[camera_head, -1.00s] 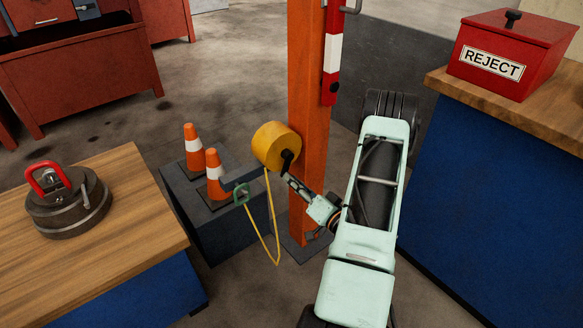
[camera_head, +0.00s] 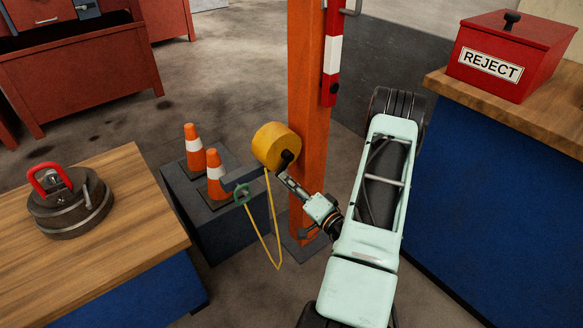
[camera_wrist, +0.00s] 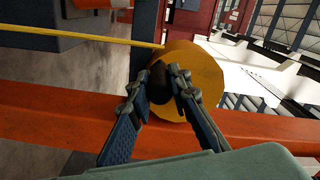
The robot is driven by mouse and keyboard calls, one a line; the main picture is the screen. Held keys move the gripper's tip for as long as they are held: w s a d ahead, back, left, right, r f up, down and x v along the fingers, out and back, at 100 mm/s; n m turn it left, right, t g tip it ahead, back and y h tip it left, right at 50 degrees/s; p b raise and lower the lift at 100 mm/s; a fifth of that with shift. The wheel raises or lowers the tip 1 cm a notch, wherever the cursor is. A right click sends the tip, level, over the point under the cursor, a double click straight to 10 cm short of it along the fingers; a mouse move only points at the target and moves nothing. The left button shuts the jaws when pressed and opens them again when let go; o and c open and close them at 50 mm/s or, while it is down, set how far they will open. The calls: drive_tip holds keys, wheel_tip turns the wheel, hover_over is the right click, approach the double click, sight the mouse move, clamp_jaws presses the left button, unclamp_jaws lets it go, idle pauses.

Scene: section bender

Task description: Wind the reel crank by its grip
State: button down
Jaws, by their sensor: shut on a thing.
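The yellow reel (camera_head: 274,144) is mounted on the orange post (camera_head: 309,110) in the head view. It also shows in the wrist view (camera_wrist: 196,62), partly covered by my fingers. A black crank grip (camera_head: 288,156) sits at the reel's lower right face. In the wrist view the dark grip (camera_wrist: 159,83) stands between my two fingers. My gripper (camera_head: 284,178) reaches up to it from the lower right; in the wrist view its fingers (camera_wrist: 160,84) are closed on the grip. The crank arm behind it is mostly hidden.
Two traffic cones (camera_head: 215,175) stand on a dark block to the left. A wooden bench (camera_head: 130,220) is at left, another with a red REJECT box (camera_head: 510,55) at right.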

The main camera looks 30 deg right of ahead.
drive_tip(key=shift+a+r+m, duration=0.3)
drive_tip(key=shift+a+m, duration=0.05)
drive_tip(key=shift+m, duration=0.45)
drive_tip(key=shift+a+r+m+p, duration=0.2)
drive_tip(key=shift+r+m+p, duration=0.3)
drive_tip(key=shift+m+p, duration=0.2)
drive_tip(key=shift+a+m, duration=0.15)
drive_tip(key=shift+m, duration=0.25)
drive_tip(key=c, duration=1)
unclamp_jaws()
drive_tip(key=shift+o, duration=0.2)
